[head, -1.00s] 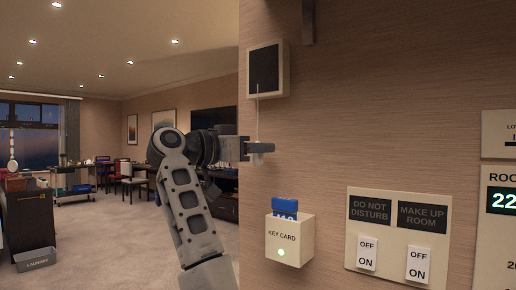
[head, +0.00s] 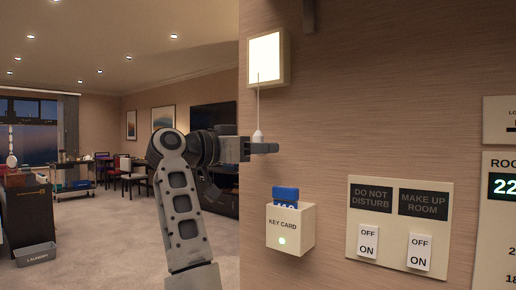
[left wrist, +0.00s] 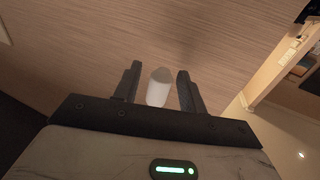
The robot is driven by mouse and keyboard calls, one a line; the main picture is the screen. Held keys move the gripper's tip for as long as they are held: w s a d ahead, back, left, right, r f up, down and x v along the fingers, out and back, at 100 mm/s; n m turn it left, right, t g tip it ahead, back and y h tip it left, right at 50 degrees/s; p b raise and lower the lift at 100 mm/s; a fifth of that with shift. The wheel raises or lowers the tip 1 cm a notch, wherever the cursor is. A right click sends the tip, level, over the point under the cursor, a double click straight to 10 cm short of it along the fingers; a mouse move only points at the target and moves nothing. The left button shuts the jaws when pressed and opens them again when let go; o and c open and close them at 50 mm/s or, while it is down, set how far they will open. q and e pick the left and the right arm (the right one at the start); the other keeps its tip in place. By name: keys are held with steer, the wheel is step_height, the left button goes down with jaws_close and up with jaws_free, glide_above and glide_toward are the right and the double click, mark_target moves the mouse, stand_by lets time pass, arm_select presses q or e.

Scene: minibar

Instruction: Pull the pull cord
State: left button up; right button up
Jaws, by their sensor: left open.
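The pull cord (head: 258,100) hangs from a square lamp panel (head: 265,60) on the wall, which is lit bright white. A small white knob (head: 257,137) ends the cord. My left gripper (head: 264,148) is at the knob's height, and its fingers show just below and in front of it. In the left wrist view the white knob (left wrist: 159,87) stands between the two open fingers, with a gap visible on both sides. My right gripper is not in either view.
Below the gripper a key card holder (head: 290,235) with a blue card (head: 286,196) juts from the wall. To its right is a switch panel (head: 398,222) with two switches. The carpeted room at left is open, with furniture further back.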

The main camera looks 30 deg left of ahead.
arm_select(q)
steer(key=b+v, duration=0.2)
steer(key=v, duration=1.4)
